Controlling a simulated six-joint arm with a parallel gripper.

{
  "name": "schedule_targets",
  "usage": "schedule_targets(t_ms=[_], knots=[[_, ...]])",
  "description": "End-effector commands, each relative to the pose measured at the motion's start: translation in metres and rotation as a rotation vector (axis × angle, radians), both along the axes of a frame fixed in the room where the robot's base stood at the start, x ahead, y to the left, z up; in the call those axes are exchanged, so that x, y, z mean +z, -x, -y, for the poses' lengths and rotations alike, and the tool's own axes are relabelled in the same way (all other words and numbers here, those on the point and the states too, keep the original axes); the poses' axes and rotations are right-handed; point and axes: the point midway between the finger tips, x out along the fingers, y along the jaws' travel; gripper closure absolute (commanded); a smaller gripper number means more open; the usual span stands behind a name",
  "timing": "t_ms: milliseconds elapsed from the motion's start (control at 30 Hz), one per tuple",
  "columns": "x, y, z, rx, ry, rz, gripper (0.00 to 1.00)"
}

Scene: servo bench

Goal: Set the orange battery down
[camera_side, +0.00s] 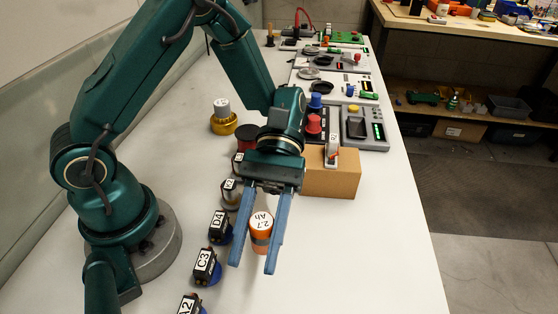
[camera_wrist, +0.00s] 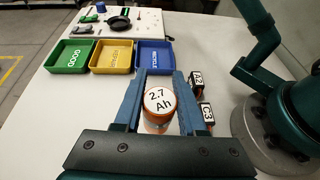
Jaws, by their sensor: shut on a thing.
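The orange battery (camera_side: 261,232) is a short cylinder with a white top marked "2.7 Ah". It stands upright between the two blue fingers of my gripper (camera_side: 256,240) in the side view. In the wrist view the battery (camera_wrist: 159,108) sits between the fingers of my gripper (camera_wrist: 155,98), its label facing the camera. My gripper is shut on it. The battery's underside is hidden, so I cannot tell whether it touches the white table (camera_side: 350,260).
Black servos labelled D4 (camera_side: 220,227), C3 (camera_side: 207,266) and A2 (camera_side: 191,305) stand left of my gripper. A cardboard box (camera_side: 331,180) is behind it. Green (camera_wrist: 69,57), yellow (camera_wrist: 112,57) and blue (camera_wrist: 154,57) trays show in the wrist view. The table to the right is clear.

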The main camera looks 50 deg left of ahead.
Motion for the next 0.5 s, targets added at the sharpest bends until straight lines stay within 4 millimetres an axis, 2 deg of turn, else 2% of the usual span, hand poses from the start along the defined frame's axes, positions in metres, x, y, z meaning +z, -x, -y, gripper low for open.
schedule_targets(t_ms=[33,200,367,500], knots=[[-0.006,0.008,0.009,-0.008,0.001,-0.007,1.0],[-0.023,0.022,0.032,-0.006,0.002,-0.004,1.0],[-0.03,0.027,0.04,-0.002,0.0,-0.001,1.0],[-0.044,0.026,0.04,0.001,-0.001,-0.005,1.0]])
